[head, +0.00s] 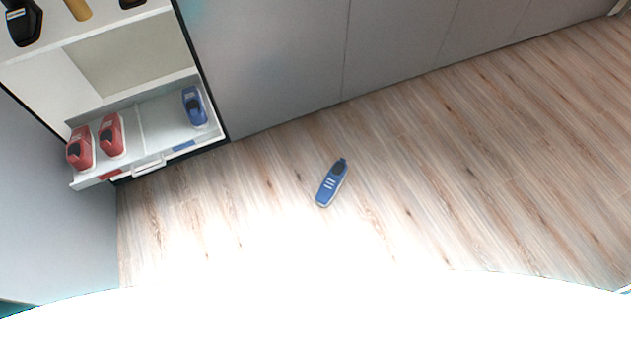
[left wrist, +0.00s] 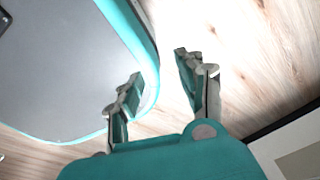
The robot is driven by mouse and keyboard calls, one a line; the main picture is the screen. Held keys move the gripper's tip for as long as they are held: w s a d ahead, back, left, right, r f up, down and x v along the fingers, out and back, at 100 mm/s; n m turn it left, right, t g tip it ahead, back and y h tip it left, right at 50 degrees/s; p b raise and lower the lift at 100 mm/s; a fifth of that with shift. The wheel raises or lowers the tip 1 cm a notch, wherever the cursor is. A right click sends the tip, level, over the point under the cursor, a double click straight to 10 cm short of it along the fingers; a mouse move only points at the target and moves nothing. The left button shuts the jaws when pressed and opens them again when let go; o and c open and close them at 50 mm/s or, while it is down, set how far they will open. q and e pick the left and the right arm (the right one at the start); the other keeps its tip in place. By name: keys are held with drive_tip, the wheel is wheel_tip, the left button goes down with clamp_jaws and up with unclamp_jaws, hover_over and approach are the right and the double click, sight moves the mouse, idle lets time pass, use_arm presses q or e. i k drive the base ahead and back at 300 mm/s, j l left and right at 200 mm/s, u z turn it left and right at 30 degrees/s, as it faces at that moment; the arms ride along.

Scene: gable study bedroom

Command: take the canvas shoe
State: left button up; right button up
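A blue canvas shoe (head: 331,183) with white laces and a pale sole lies alone on the wood floor in the head view, near the middle. A second blue shoe (head: 194,107) stands on the pulled-out shelf tray (head: 150,160) at the left. My right gripper is in neither view.
Two red shoes (head: 80,148) (head: 111,134) stand on the tray's left side. Dark shoes (head: 22,22) are on the shelf above. Grey cabinet fronts (head: 400,45) line the back. The floor around the lone shoe is clear.

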sight(329, 188)
drive_tip(key=i+l+u, duration=0.1)
drive_tip(key=u, duration=0.25)
drive_tip(key=i+l+u, duration=0.1)
drive_tip(key=l+u, duration=0.55)
drive_tip(key=i+j, duration=0.05)
drive_tip(key=j, duration=0.05)
